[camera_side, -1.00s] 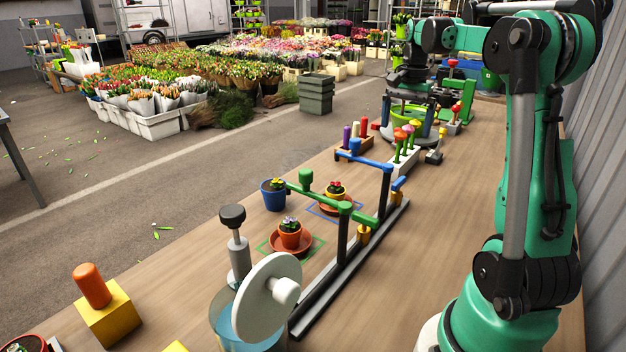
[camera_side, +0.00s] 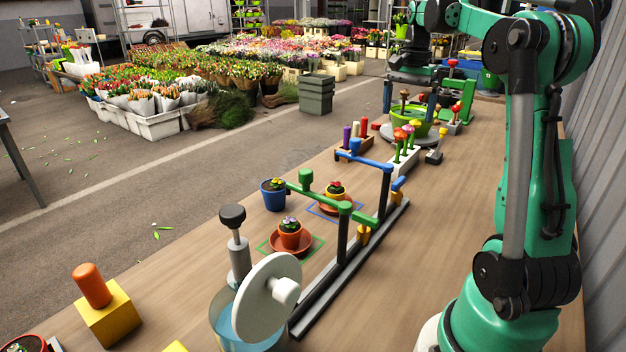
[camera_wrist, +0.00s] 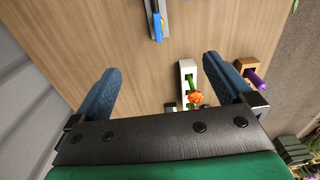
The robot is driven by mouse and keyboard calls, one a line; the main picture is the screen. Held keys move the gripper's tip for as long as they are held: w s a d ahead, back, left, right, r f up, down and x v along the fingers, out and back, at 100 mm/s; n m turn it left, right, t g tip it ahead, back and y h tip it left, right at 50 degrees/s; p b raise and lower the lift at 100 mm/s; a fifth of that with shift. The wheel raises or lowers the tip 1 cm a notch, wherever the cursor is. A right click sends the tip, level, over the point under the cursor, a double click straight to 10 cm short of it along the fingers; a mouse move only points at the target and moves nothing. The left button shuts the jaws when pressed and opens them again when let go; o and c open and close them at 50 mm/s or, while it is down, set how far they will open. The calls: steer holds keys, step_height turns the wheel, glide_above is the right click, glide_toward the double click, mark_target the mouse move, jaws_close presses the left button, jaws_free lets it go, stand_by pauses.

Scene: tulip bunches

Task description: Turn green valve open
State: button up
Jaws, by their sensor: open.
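A green pipe arm (camera_side: 322,194) reaches left from a dark post on a long dark rail. A green upright handle (camera_side: 305,180) stands on it, over a potted plant on an orange saucer. I take this to be the green valve; whether it is open I cannot tell. A matching blue arm (camera_side: 372,161) with a blue handle stands just behind it. My gripper (camera_side: 408,100) is open and empty at the back of the table, well beyond both arms. Its two blue fingers show in the wrist view (camera_wrist: 162,78); the green valve is not visible there.
A white block (camera_wrist: 186,74) with mushroom-topped green stems and a wooden block with a purple peg (camera_wrist: 256,78) lie below my gripper. A green bowl (camera_side: 407,122) sits near it. A white wheel (camera_side: 266,298) stands in front.

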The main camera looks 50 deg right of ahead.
steer(key=r, duration=0.2)
glide_above(366, 216)
step_height(366, 216, down, 12)
steer(key=shift+r, duration=0.1)
steer(key=shift+f, duration=3.1)
steer(key=c, duration=1.2)
steer(key=shift+c, duration=0.2)
